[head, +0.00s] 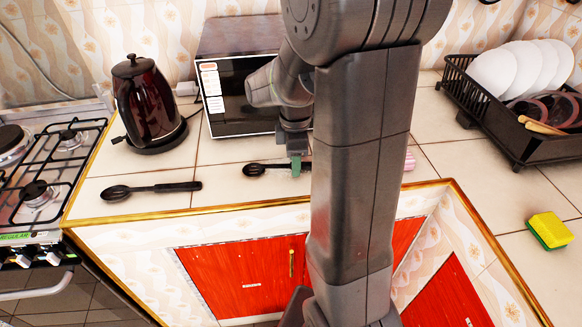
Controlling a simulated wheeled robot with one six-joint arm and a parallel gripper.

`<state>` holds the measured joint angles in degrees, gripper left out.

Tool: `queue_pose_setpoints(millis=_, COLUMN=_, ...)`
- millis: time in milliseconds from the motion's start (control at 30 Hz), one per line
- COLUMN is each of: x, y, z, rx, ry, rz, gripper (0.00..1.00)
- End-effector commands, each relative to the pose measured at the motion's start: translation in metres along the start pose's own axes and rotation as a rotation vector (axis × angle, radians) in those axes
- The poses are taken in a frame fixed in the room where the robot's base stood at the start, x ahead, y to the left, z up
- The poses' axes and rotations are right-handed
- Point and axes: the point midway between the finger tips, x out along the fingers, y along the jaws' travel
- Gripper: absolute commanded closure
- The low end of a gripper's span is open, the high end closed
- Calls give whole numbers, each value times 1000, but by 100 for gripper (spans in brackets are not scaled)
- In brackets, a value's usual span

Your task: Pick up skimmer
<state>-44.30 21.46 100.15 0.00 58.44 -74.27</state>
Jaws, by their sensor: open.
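Two black long-handled utensils lie on the tiled counter in the head view. The one nearer my gripper, likely the skimmer (255,170), has its round head to the left and its handle running right; fine detail of the head is too small to tell. My gripper (296,166) points down at that handle, open, and covers part of it. Whether the fingers straddle or touch the handle cannot be told. The handle's right end goes behind my arm. The other utensil, a black spoon (118,192), lies to the left, nearer the counter's front edge.
A dark red kettle (150,105) and a microwave (230,95) stand behind. A gas stove (45,160) is at the left. A black dish rack (475,95) with plates and a yellow-green sponge (549,231) are at the right. A pink striped item shows beside my arm.

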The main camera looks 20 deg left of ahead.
Motion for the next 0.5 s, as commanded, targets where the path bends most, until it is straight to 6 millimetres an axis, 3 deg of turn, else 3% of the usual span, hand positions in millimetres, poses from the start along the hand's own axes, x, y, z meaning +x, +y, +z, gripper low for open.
queue_pose_setpoints(millis=267, x=5, y=0, z=0, rx=1, ry=0, rz=1, gripper=55)
queue_pose_setpoints(millis=500, x=5, y=0, z=0, rx=1, ry=0, rz=1, gripper=99)
